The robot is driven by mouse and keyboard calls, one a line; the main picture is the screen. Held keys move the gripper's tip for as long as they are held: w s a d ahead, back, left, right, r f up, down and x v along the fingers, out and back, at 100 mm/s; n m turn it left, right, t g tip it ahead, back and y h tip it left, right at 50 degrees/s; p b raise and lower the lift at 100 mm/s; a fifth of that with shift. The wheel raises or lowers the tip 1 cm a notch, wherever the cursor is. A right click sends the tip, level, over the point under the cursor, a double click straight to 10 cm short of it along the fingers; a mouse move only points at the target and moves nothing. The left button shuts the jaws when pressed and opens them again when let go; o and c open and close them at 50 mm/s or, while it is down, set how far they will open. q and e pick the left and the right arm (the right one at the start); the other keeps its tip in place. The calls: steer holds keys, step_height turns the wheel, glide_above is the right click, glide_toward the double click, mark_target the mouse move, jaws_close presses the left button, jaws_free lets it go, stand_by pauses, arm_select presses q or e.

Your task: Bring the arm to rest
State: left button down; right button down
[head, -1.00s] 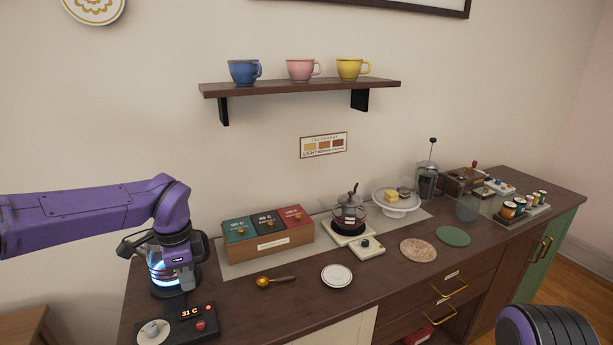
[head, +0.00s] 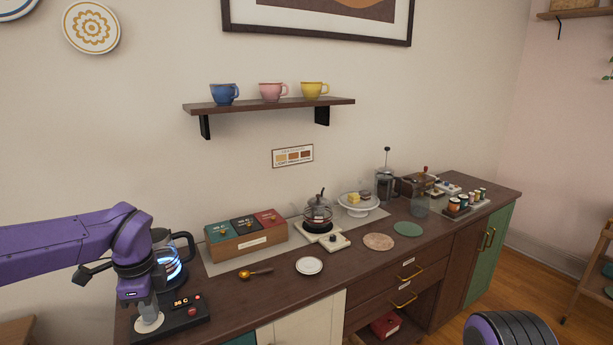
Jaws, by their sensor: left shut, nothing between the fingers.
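My left arm (head: 60,238) reaches in from the left, its forearm purple. The left gripper (head: 146,308) points down, shut and empty, at the front left of the kettle. Its tips are over or near the pale round knob (head: 149,323) on the black control base (head: 182,318); I cannot tell if they touch. The glass kettle (head: 172,268) glows blue inside and is partly hidden by my wrist. Its dark handle (head: 191,246) shows on the right. The base's display reads about 36 C. Part of my right arm (head: 510,332) shows at the bottom right; its gripper is out of view.
A box of coloured tins (head: 248,251), a golden scoop (head: 255,273), a white saucer (head: 309,266) and a glass pot (head: 318,209) stand on the dark counter (head: 270,300). A shelf (head: 270,106) with cups is above. The counter's front middle is fairly clear.

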arm_select(q)
steer(key=a+f+m+t+y, duration=0.2)
steer(key=f+m+y, duration=0.15)
steer(key=m, duration=0.55)
steer(key=a+f+m+t+y, duration=0.1)
steer(key=a+f+m+y, duration=0.3)
steer(key=m, duration=0.5)
steer(key=s+d+f+m+t+b, duration=0.1)
steer(key=s+d+f+m+t, duration=0.1)
steer(key=f+m, duration=0.55)
steer(key=s+d+f+m+t+b, duration=0.1)
steer(key=s+d+f+m, duration=0.1)
steer(key=f+m, duration=0.55)
steer(key=s+d+f+m+g+h, duration=0.1)
steer(key=s+f+m, duration=0.4)
steer(key=s, duration=0.4)
steer(key=s+d+f+m+g+h, duration=0.1)
steer(key=s+f+m+h, duration=0.1)
steer(key=s+f+m, duration=0.3)
steer(key=s+d+f+m+g+h+b, duration=0.1)
steer(key=s+f+m, duration=0.3)
steer(key=s, duration=0.9)
steer(key=m, duration=0.3)
steer(key=shift+d+f, duration=0.15)
steer(key=shift+f, duration=0.25)
arm_select(e)
step_height(320, 180, down, 3)
steer(key=shift+w+f, duration=0.1)
steer(key=shift+w, duration=0.05)
